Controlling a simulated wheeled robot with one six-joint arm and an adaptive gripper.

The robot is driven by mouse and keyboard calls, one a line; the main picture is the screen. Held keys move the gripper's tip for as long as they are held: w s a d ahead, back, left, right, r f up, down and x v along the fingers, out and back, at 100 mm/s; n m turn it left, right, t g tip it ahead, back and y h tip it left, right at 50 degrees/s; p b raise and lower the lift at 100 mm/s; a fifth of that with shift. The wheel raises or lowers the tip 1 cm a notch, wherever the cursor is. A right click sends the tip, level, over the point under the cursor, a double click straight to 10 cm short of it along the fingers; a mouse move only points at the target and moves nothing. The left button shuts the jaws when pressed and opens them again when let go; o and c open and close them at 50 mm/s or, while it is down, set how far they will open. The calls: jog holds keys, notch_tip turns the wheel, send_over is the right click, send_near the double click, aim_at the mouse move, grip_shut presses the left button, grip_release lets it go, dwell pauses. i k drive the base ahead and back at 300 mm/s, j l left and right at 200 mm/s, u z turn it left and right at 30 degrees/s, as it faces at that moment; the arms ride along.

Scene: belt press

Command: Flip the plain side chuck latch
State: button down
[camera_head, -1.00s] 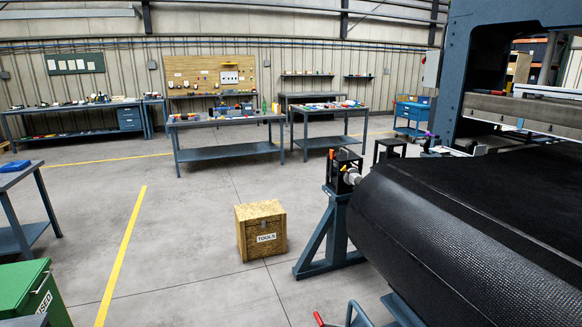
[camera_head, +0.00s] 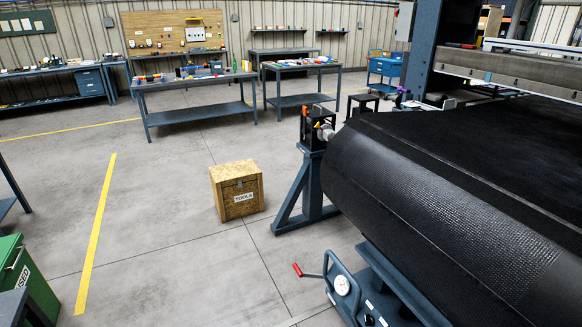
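A black chuck unit (camera_head: 317,128) sits on top of a blue-grey stand at the far end of the big black belt roll (camera_head: 420,190). A light metal shaft end (camera_head: 326,134) joins it to the roll. Small orange and yellow parts show on the chuck, too small to tell which is a latch or whether any is open. The near end of the roll and any chuck there are out of view. My gripper is not in view.
A wooden tools box (camera_head: 237,191) stands on the floor left of the stand (camera_head: 303,190). A green bin (camera_head: 22,280) is at lower left.

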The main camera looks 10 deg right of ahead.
aim_at(304, 108)
jog(key=i+j+z, duration=0.2)
jog(key=i+j, duration=0.25)
jog(key=i+j+z, duration=0.15)
jog(key=i+j, duration=0.3)
jog(key=i+j+z, duration=0.2)
jog(key=i+j, duration=0.15)
jog(key=j, duration=0.3)
